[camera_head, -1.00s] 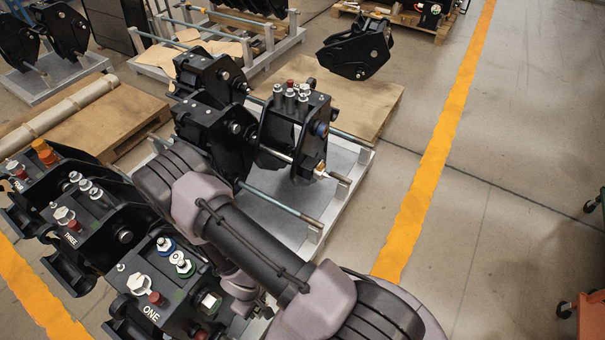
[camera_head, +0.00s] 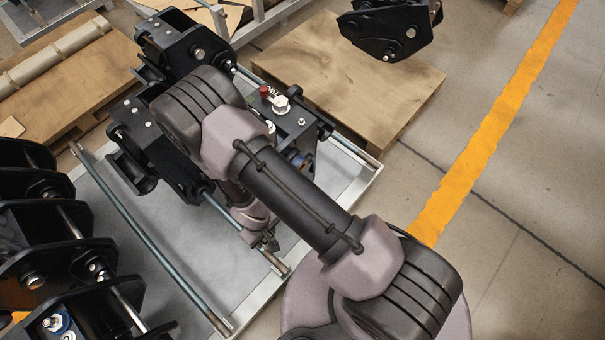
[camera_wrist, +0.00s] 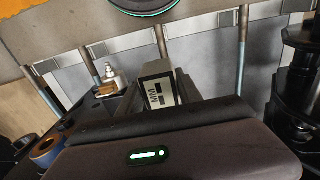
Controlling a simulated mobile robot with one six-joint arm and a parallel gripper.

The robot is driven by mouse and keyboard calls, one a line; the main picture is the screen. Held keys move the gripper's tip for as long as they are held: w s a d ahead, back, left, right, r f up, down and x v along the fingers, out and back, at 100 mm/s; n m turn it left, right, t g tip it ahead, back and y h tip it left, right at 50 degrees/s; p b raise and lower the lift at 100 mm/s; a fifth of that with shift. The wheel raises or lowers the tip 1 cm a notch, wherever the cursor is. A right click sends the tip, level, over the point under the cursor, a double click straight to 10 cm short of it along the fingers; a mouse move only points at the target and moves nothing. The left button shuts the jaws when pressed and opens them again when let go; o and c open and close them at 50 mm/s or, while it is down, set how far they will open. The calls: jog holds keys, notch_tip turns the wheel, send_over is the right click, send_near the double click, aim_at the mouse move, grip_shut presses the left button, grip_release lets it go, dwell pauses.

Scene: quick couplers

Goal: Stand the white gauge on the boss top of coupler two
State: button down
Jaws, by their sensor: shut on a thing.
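The white gauge (camera_wrist: 158,92), a pale block with dark markings, stands tilted between the fingers of my gripper (camera_wrist: 160,88) in the wrist view. The gripper is shut on it. In the head view my gripper (camera_head: 268,241) hangs below my arm, near the front of a black coupler (camera_head: 302,124) that bears partly hidden, upside-down lettering which seems to read TWO. A red cap and a white hex fitting (camera_head: 281,105) are on its top. My arm hides much of this coupler. I cannot make out its boss top or the gauge in the head view.
Rods (camera_head: 150,236) run along the grey pallet frame. Black couplers (camera_head: 45,230) stand at the left and another (camera_head: 388,30) sits at the back. In the wrist view a silver fitting (camera_wrist: 111,82) and a blue ring (camera_wrist: 45,151) are close on the left.

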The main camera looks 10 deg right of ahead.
jog(key=w+d+b, duration=0.1)
jog(key=w+d, duration=0.1)
jog(key=w, duration=0.2)
jog(key=w+d+f+b, duration=0.1)
jog(key=w, duration=0.4)
jog(key=w+d+b, duration=0.1)
jog(key=w+d, duration=0.1)
jog(key=w, duration=0.2)
jog(key=shift+w+d+f+b, duration=0.2)
jog(key=shift+w+d+b, duration=0.1)
jog(key=shift+w+b, duration=0.1)
jog(key=shift+w+d+f, duration=0.1)
jog(key=shift+w+d, duration=0.1)
jog(key=shift+w, duration=0.35)
notch_tip(320, 180, down, 3)
jog(key=shift+w+f+b, duration=0.1)
jog(key=shift+f+b, duration=0.05)
jog(key=shift+b, duration=0.85)
jog(key=shift+d, duration=0.1)
jog(key=shift+f, duration=0.2)
jog(key=c, duration=0.8)
grip_release()
